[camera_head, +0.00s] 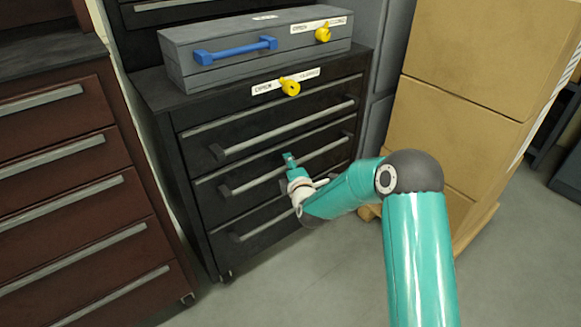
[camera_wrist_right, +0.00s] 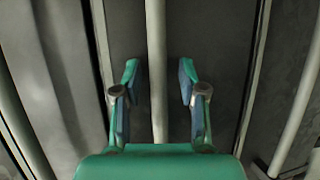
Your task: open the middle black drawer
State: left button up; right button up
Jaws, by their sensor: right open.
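The black cabinet has three drawers stacked, all looking shut. The middle black drawer (camera_head: 209,198) has a long grey bar handle (camera_head: 250,182) standing off its face. My right gripper (camera_head: 290,160) is in front of this drawer, near the middle of the handle, and hides part of it. In the right wrist view my right gripper (camera_wrist_right: 158,80) is open, and a pale handle bar (camera_wrist_right: 156,45) runs between its two fingers. The fingers stand apart from the bar on both sides. My left gripper is not in view.
A grey toolbox (camera_head: 240,60) with a blue handle sits on the cabinet. A brown drawer cabinet (camera_head: 70,185) stands at the left. Stacked cardboard boxes (camera_head: 465,110) stand on a pallet at the right. The floor (camera_head: 330,285) in front is clear.

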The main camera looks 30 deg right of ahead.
grip_shut()
